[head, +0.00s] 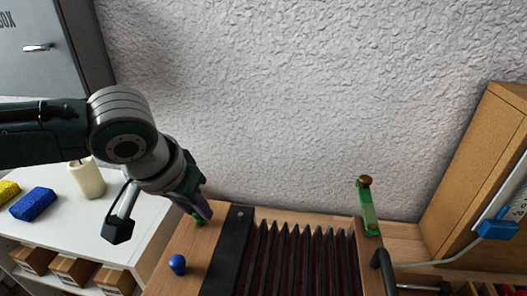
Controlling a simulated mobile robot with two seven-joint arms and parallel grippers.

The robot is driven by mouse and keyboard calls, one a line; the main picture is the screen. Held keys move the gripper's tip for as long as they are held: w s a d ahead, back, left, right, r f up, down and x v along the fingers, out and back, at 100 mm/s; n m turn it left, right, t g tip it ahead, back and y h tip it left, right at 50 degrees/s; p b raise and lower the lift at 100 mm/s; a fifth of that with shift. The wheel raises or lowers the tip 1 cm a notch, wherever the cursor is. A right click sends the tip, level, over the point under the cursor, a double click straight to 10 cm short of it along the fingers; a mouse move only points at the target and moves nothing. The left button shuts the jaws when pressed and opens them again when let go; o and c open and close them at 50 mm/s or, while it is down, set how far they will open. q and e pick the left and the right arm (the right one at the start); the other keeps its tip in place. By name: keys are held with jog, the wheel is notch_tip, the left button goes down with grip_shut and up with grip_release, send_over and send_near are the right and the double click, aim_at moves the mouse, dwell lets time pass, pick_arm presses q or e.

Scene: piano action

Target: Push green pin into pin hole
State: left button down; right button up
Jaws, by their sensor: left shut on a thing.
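My left gripper (201,208) reaches down from the left to the wooden block at the left end of the piano action. It is shut on the green pin (198,220), of which only a small green part shows below the fingers. The pin is at the block's top face; the pin hole is hidden, and I cannot tell how deep the pin sits. A blue pin (177,264) with a round head stands on the same wooden block, nearer to me. My right gripper is not in view.
Dark bellows-like folds (305,258) lie right of a black bar (228,254). A green upright piece (367,208) with a brass knob and a black handle (383,268) stand further right. A white shelf (90,232) with a candle and sponges is at left.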

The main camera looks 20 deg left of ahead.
pick_arm(q)
jog(key=shift+f, duration=0.1)
dwell(0.3)
jog(key=shift+c, duration=1.9)
grip_release()
notch_tip(320, 180, up, 8)
jog(key=p, duration=0.8)
jog(key=shift+f+p, duration=0.2)
jog(key=shift+p, duration=0.1)
